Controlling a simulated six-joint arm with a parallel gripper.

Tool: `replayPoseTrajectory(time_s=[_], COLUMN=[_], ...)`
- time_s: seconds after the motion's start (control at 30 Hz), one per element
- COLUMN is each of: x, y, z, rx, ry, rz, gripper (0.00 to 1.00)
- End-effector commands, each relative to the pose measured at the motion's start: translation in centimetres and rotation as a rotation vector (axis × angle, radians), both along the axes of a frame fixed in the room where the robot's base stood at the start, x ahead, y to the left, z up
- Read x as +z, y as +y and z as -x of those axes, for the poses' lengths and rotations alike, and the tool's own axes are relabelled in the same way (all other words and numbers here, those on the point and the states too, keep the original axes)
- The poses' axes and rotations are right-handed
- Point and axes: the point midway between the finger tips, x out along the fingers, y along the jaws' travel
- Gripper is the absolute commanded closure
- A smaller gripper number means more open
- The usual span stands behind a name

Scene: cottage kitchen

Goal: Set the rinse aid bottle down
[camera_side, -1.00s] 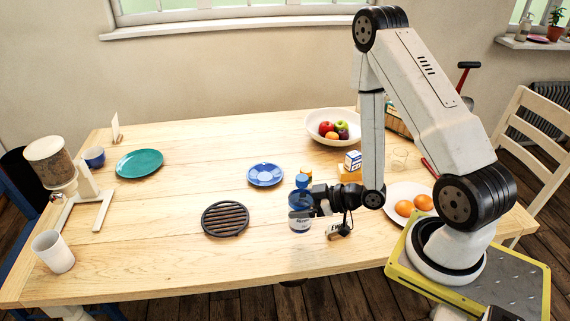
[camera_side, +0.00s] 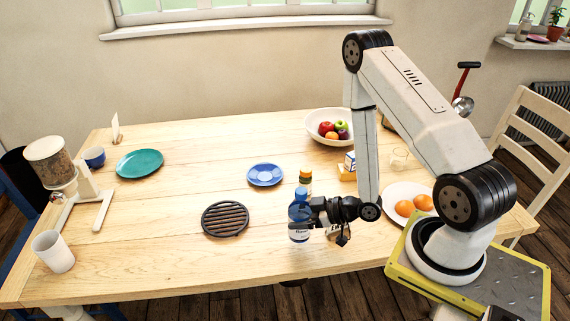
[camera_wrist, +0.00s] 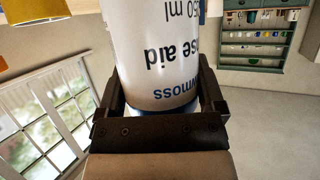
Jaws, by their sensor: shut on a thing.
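The rinse aid bottle (camera_side: 299,236), blue at the top with a white label, stands upright near the front edge of the table in the side view. My gripper (camera_side: 300,218) reaches in level from the right and is shut around its middle. In the wrist view the bottle (camera_wrist: 158,45) fills the space between the two dark jaws (camera_wrist: 160,80), its print upside down. The bottle's base is at or just above the wood; I cannot tell whether it touches.
A black round trivet (camera_side: 225,219) lies left of the bottle, and a blue saucer (camera_side: 265,174) behind it. A small amber bottle (camera_side: 305,182) stands just behind. A plate with oranges (camera_side: 404,208) is to the right.

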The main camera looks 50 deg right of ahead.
Motion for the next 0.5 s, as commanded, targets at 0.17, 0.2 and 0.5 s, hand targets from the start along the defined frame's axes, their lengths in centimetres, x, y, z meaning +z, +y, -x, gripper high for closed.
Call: replayPoseTrajectory(time_s=[0.17, 0.2, 0.5], x=[-1.1, -1.4, -3.6], y=[0.0, 0.0, 0.0], z=[0.1, 0.1, 0.0], rx=[0.000, 0.000, 0.000], ry=[0.002, 0.002, 0.000], rz=[-0.002, -0.002, -0.001], gripper=[0.84, 0.84, 0.84])
